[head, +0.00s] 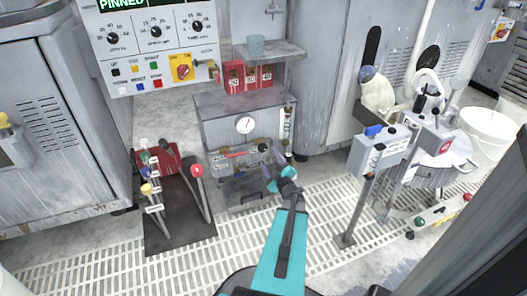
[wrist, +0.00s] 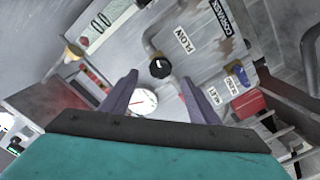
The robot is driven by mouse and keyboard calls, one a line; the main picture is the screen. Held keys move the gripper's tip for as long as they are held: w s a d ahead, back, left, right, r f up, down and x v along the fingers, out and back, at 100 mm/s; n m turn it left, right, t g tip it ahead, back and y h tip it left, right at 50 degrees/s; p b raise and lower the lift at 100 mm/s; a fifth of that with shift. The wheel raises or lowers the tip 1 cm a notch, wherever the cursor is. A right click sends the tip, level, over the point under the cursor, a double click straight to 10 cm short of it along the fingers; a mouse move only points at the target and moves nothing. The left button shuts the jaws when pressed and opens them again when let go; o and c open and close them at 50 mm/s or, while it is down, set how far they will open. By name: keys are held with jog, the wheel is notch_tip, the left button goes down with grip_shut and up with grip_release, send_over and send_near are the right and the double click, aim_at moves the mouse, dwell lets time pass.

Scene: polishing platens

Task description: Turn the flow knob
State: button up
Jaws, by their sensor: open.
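The flow knob (wrist: 160,68) is a round black knob beside a white label reading FLOW in the wrist view. In the head view a small dark knob (head: 263,147) shows on the front of the grey cabinet (head: 215,130), just above my gripper. My gripper (wrist: 158,77) is open, with a finger on either side of the knob as the wrist camera sees it. The knob lies between the fingertips in the picture; I cannot tell how far in front of them it is. Nothing is held.
A round white gauge (head: 245,125) is on the same cabinet and shows in the wrist view (wrist: 143,102). Levers on a dark base plate (head: 180,225) stand to the left. A grey button box (head: 375,155) on a post stands to the right. Floor grating (head: 90,270) is open in front.

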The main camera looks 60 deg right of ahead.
aim_at(264, 149)
jog(key=b+x, duration=0.2)
jog(key=x, duration=0.5)
jog(key=shift+f, duration=0.1)
jog(key=shift+w+d, duration=0.35)
jog(key=shift+w, duration=0.05)
jog(key=c, duration=1)
jog(key=shift+d, duration=0.2)
jog(key=shift+c, duration=0.2)
jog(key=shift+a, duration=0.1)
jog(key=shift+s, duration=0.1)
